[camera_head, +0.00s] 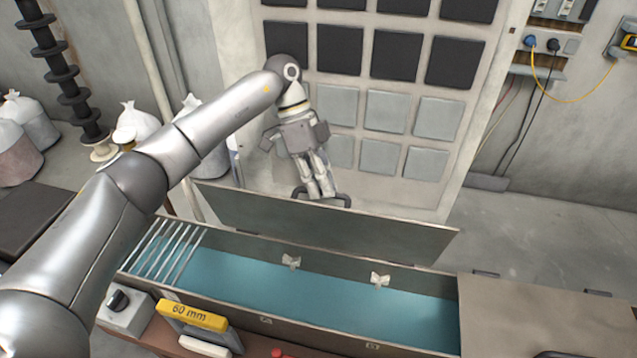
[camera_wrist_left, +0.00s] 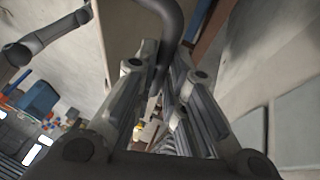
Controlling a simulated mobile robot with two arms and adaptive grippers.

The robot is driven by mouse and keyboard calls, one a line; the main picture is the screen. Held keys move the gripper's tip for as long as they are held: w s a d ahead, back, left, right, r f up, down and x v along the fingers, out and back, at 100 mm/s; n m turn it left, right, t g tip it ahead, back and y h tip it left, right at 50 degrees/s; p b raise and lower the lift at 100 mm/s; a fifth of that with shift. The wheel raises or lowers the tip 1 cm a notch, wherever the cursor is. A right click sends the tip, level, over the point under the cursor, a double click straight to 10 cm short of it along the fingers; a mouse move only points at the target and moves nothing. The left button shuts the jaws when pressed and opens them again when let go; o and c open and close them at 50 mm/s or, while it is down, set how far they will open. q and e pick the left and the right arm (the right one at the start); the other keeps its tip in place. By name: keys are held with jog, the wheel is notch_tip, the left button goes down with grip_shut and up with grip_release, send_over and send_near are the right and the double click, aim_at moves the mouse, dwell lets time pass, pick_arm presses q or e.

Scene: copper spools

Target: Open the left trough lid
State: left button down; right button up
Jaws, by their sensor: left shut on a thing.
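The left trough lid (camera_head: 330,228) stands raised on its long edge along the back of the trough (camera_head: 330,337). The trough shows its blue inside. My left gripper (camera_head: 321,190) is at the lid's upper edge, pointing down, shut on the dark lid handle (camera_head: 344,200). In the left wrist view the curved handle (camera_wrist_left: 172,22) passes between the fingers of my left gripper (camera_wrist_left: 160,80). The right lid (camera_head: 550,315) lies flat over the right part of the trough. My right gripper is not in view.
A metal rack of bars (camera_head: 165,250) lies across the trough's left end. A yellow block marked 60 mm (camera_head: 193,315) and a grey box with a knob (camera_head: 126,312) stand in front. A panel of dark and grey squares (camera_head: 390,55) is behind. White sacks (camera_head: 28,120) stand at left.

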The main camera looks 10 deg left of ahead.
pick_arm(q)
jog(key=c, duration=1.7)
grip_release()
jog(key=shift+f, duration=0.75)
jog(key=shift+o, duration=1.1)
jog(key=shift+w, duration=0.3)
jog(key=v, duration=1.2)
jog(key=shift+r, duration=0.2)
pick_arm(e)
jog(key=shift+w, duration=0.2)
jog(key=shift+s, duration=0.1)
